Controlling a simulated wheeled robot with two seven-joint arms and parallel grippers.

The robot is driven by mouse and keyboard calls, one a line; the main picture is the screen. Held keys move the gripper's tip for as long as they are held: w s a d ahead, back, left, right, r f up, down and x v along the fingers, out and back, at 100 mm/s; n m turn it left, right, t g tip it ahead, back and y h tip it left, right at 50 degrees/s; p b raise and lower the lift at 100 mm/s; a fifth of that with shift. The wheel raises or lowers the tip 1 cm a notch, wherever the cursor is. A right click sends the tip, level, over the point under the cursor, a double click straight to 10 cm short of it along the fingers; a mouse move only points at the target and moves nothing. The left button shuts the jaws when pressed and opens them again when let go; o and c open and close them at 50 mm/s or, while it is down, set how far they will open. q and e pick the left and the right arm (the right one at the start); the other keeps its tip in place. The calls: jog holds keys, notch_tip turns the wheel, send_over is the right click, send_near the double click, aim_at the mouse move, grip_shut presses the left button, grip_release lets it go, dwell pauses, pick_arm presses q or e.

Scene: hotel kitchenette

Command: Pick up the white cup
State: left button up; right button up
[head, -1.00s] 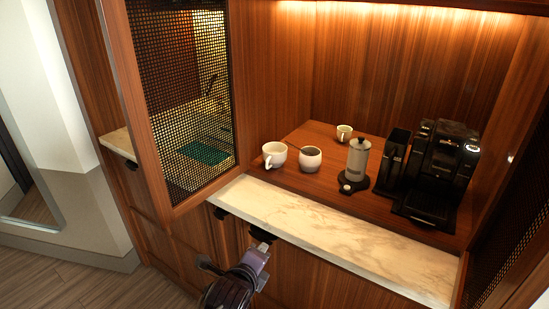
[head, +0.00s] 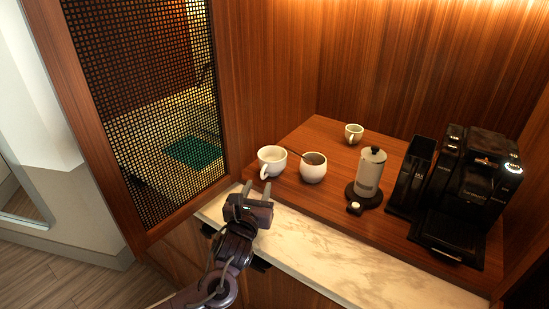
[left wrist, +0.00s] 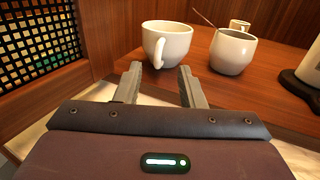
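A white cup (head: 272,161) with a handle stands upright on the wooden board, at its left front corner. It also shows in the left wrist view (left wrist: 168,42), with its handle facing me. A rounder white bowl-like pot (head: 313,168) with a spoon stands close to its right. A smaller white cup (head: 354,133) stands farther back. My left gripper (head: 257,190) is open and empty above the marble counter, just in front of the left cup. In the left wrist view its two fingers (left wrist: 158,84) point toward the cup without closing on it. My right gripper is not in view.
A silver pot on a black base (head: 370,172) and a black coffee machine (head: 465,195) stand on the right. A mesh cabinet door (head: 145,100) stands open at left. The marble counter (head: 330,255) is bare.

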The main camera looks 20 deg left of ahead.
aim_at(270, 166)
pick_arm(q)
jog(key=w, duration=0.2)
jog(key=w+p, duration=0.1)
jog(key=shift+r, duration=0.25)
jog(key=w, duration=0.2)
jog(key=shift+w+a+f, duration=0.15)
jog(key=shift+w+f, duration=0.05)
jog(key=shift+w, duration=0.55)
grip_shut()
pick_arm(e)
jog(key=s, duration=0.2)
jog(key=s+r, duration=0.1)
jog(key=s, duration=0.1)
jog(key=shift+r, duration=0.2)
